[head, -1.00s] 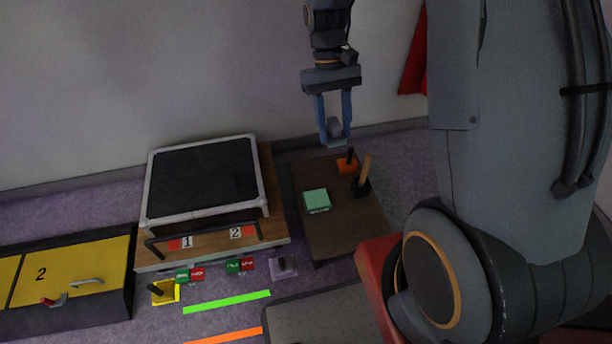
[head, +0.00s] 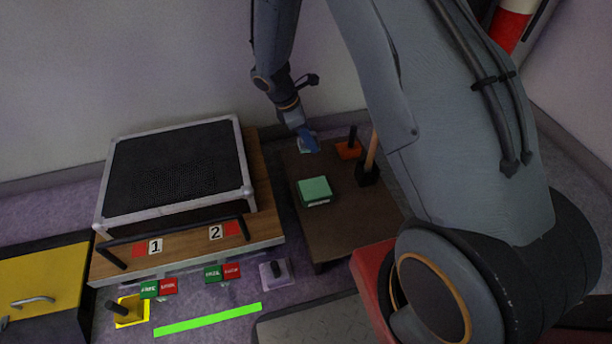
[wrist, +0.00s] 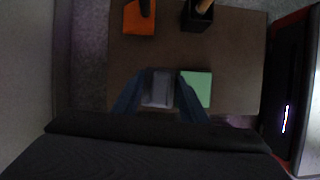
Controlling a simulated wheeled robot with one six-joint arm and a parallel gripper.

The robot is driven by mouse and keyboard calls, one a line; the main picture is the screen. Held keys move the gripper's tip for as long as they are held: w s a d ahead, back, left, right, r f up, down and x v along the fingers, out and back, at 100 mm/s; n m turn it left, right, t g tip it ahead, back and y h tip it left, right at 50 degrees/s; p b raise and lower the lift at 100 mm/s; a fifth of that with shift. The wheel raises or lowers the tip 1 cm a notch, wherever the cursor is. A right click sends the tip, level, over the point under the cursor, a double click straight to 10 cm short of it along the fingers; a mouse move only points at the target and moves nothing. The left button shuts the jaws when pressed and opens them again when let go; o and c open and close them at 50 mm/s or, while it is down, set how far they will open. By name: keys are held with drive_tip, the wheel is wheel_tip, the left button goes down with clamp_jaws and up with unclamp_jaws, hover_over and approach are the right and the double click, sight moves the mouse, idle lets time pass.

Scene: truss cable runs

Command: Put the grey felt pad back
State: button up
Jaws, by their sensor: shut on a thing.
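The grey felt pad (wrist: 158,88) is a small grey block between the two fingers of my gripper (wrist: 157,100) in the wrist view. My gripper is shut on it. In the head view my gripper (head: 307,142) hangs low at the back left of the dark brown table (head: 335,235), and the fingers mostly hide the pad. I cannot tell whether the pad touches the table top. A green block (head: 314,190) with a pale side lies on the table, nearer the front; in the wrist view it shows just right of the right finger.
An orange block with a black handle (head: 348,151) and a black block with a wooden handle (head: 367,174) stand at the table's back right. A wooden bench with a framed black mesh panel (head: 180,165) is at the left. The table's front is clear.

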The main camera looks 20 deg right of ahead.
drive_tip(key=shift+w+a+f+n+b, duration=0.1)
drive_tip(key=shift+w+f+n+b, duration=0.15)
drive_tip(key=shift+f, duration=0.25)
drive_tip(key=shift+w+a+f+n+b, duration=0.1)
drive_tip(key=shift+w+f+n, duration=0.15)
drive_tip(key=shift+f, duration=0.2)
wheel_tip(320, 180, down, 10)
drive_tip(key=b, duration=0.5)
drive_tip(key=shift+r, duration=0.1)
drive_tip(key=o, duration=1)
